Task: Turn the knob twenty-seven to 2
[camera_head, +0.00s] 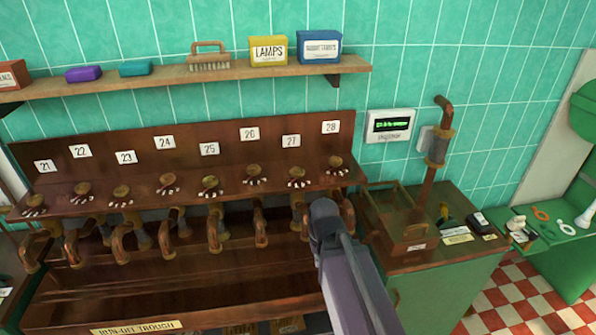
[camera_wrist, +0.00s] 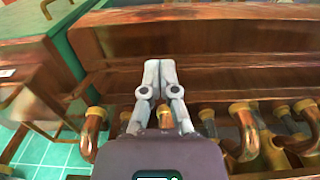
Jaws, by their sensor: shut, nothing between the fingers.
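Knob twenty-seven (camera_head: 297,173) is a small brass knob on the sloping wooden panel, under the white number plate 27 (camera_head: 291,141) in the head view. White scale marks lie along its front edge, too small to read, so I cannot tell its setting. My gripper (camera_wrist: 160,68) is shut and empty in the wrist view, with its grey fingertips together in front of the dark wood. In the head view my arm rises just right of and below knob twenty-seven. The fingertips are hidden there. No knob is clearly seen in the wrist view.
Knob twenty-eight (camera_head: 335,162) is close to the right, and knob twenty-six (camera_head: 253,172) to the left. Bent copper pipes (camera_head: 215,230) hang below the panel over a trough. A wooden box (camera_head: 405,246) and an upright copper pipe (camera_head: 437,150) stand at the right.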

